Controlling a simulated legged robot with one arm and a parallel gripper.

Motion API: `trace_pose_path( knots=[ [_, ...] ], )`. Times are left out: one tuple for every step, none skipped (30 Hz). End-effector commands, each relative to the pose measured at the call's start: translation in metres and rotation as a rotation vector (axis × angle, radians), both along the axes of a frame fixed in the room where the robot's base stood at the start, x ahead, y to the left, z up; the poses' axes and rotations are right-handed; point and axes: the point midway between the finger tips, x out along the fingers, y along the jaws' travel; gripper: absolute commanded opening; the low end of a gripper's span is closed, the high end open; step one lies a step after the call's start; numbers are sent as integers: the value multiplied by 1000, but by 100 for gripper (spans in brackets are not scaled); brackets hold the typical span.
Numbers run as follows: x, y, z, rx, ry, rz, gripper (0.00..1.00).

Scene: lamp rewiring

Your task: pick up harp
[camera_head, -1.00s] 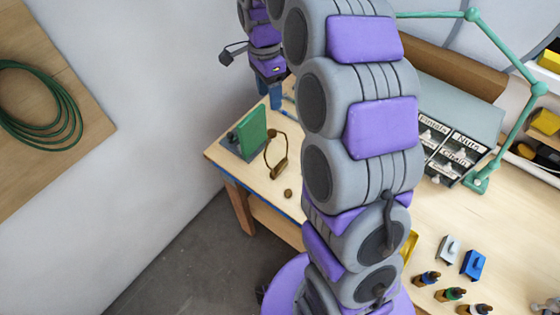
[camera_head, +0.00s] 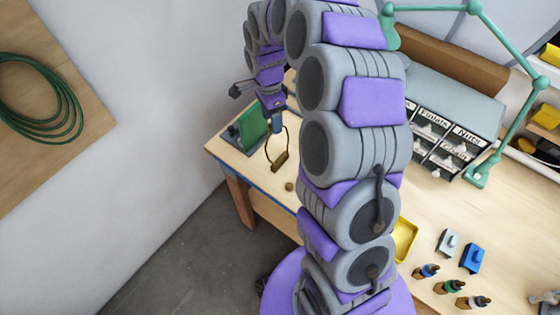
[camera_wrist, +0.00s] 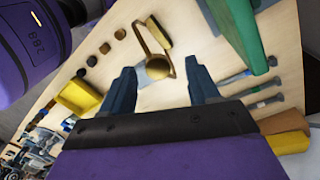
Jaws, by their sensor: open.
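The harp, a thin brass loop with a thicker bar (camera_head: 280,161) at its near end, stands on the wooden table near the left corner. In the wrist view its bar (camera_wrist: 158,33) is beyond the fingers, and its round knob (camera_wrist: 158,67) lies between and just ahead of the fingertips. My gripper (camera_head: 277,125) is above the far, upper end of the loop. In the wrist view my gripper (camera_wrist: 160,80) is open, with blue fingers apart on either side of the knob and nothing held. I cannot tell whether a finger touches the loop.
A green upright block (camera_head: 252,126) stands close to the left of the harp. A small brown knob (camera_head: 289,187) lies in front of it. A yellow tray (camera_head: 405,240) is to the right, partly behind my arm. Tools lie right of the fingers in the wrist view.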

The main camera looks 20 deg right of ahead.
Motion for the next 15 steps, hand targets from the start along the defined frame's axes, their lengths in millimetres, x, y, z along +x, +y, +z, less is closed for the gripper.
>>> trace_pose_path(
  knots=[
    [-1,0,-2,0,1,0,60],
    [-1,0,-4,0,2,0,60],
    [-2,0,-7,0,3,1,60],
    [-2,0,-11,0,3,1,60],
    [-3,0,-15,0,4,1,60],
    [-4,0,-20,1,3,2,60],
    [-5,0,-25,1,3,2,60],
    [-6,0,-30,3,4,2,60],
    [-7,-1,-36,1,5,1,60],
    [-7,-1,-40,0,6,1,60],
    [-8,-1,-43,0,5,1,60],
    [-8,-1,-47,0,4,1,60],
    [-8,-1,-49,1,2,1,60],
    [-8,-1,-50,1,0,1,60],
    [-7,-2,-51,0,-1,1,60]
  ],
)
